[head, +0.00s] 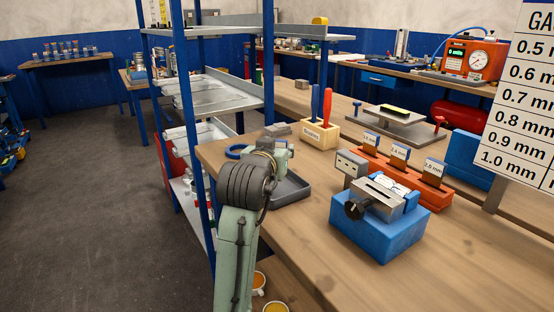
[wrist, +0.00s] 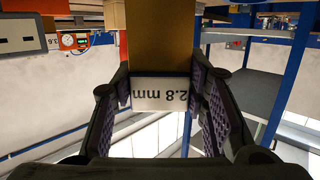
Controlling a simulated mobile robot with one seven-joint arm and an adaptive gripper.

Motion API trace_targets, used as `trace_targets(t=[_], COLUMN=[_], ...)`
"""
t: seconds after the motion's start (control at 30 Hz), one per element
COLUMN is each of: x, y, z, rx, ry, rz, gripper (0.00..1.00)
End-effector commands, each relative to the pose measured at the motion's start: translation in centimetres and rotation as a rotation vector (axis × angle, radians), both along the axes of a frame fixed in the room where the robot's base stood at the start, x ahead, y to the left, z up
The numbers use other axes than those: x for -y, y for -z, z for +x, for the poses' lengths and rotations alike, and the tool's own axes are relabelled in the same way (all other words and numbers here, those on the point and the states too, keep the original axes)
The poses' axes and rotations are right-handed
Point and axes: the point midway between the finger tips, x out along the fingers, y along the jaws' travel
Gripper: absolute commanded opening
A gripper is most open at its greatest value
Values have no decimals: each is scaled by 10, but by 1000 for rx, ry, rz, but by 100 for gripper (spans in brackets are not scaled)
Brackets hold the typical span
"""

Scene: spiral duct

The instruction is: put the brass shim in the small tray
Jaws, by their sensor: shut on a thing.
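My gripper (wrist: 160,82) is shut on a brass-coloured flat piece, the brass shim (wrist: 160,38), with a white label reading "2.8 mm" that shows upside down between the finger pads in the wrist view. In the head view my arm reaches up over the near left of the bench, and its wrist hides the fingers and the shim. A small dark grey tray (head: 293,190) lies on the bench just right of and behind my wrist, partly covered by it. I cannot tell the gap between shim and tray.
A blue block with a grey vise-like fixture (head: 378,225) stands right of the tray. An orange rack (head: 401,180) with labelled pieces is behind it. A wooden holder (head: 319,134) with red and blue handles stands behind the tray. Blue-posted shelves (head: 205,190) rise to the left.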

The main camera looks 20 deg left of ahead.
Motion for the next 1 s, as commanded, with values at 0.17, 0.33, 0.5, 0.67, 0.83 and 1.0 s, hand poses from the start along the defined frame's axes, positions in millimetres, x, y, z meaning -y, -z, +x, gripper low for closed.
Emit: trace_targets(t=[0.17, 0.33, 0.5, 0.67, 0.83, 1.0], x=[-1, 0, 0, 0, 0, 0], y=[23, 35, 35, 39, 39, 39], z=[4, 4, 4, 4, 4, 4], rx=[-4, 0, 1, 0, -1, -1], ry=[-1, 1, 1, 2, 2, 1], rz=[-3, 0, 0, 0, 0, 0], gripper=[11, 11, 11, 11, 48, 60])
